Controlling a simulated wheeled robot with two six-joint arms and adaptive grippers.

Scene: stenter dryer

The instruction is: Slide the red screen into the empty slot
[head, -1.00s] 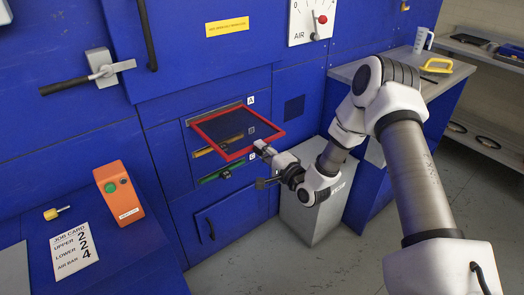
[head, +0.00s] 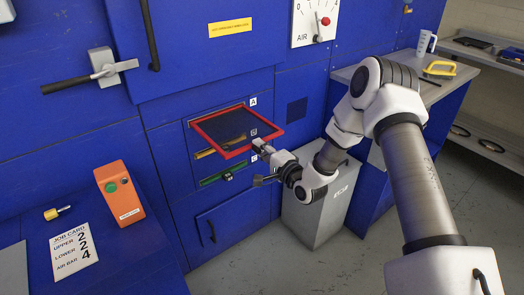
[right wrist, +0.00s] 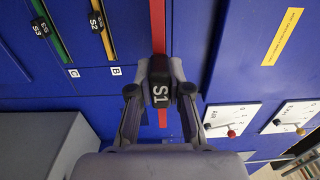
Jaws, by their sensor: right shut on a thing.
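The red screen (head: 277,133), a red frame with dark mesh, is held out roughly level in front of the blue machine. Its far edge is close to the top slot (head: 215,112), marked A; I cannot tell whether it has entered. My right gripper (head: 259,147) is shut on the screen's dark handle at the near right corner. The right wrist view shows the fingers (right wrist: 160,75) around the handle marked S1 (right wrist: 160,95), with the red frame edge (right wrist: 158,28) beyond. My left gripper is not in view.
Below sit a yellow screen (head: 204,154) in slot B and a green screen (head: 211,180) in slot C, both with dark handles. A grey bin (head: 318,212) stands right of the slots. A side bench (head: 440,83) holds a jug and a yellow-handled tool.

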